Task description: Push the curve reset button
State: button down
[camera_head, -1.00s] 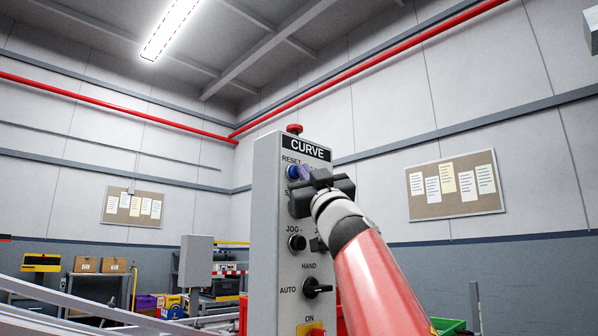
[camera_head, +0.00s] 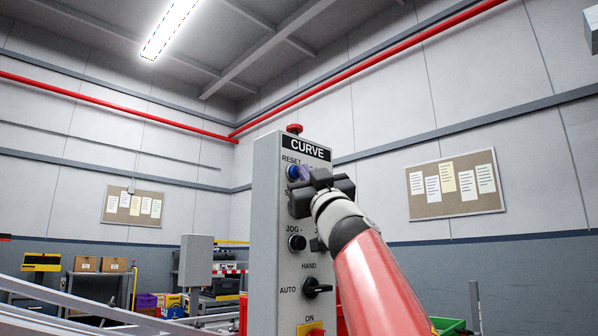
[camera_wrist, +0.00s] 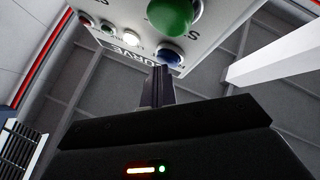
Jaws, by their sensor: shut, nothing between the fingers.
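The grey CURVE control box (camera_head: 265,230) stands upright in the middle of the head view. Its blue button (camera_head: 292,171) sits under the RESET label, near the top left of the panel. My gripper (camera_head: 303,172) is shut and empty, with its fingertips just right of the blue button in that view. In the wrist view the panel appears upside down. There the blue button (camera_wrist: 169,55) lies right at the tips of my shut fingers (camera_wrist: 159,72). I cannot tell whether they touch it. My gripper hides part of the panel's upper right.
A green button (camera_wrist: 170,14) and a white button (camera_wrist: 132,37) are close by.

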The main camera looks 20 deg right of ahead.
jog(key=shift+s+d, duration=0.3)
jog(key=shift+s, duration=0.55)
jog(key=shift+s, duration=0.1)
jog(key=s, duration=0.1)
jog(key=s+d, duration=0.1)
jog(key=s, duration=0.1)
jog(key=s+p, duration=0.1)
jog(key=shift+s+d, duration=0.25)
jog(key=shift+d, duration=0.1)
jog(key=shift+f, duration=0.1)
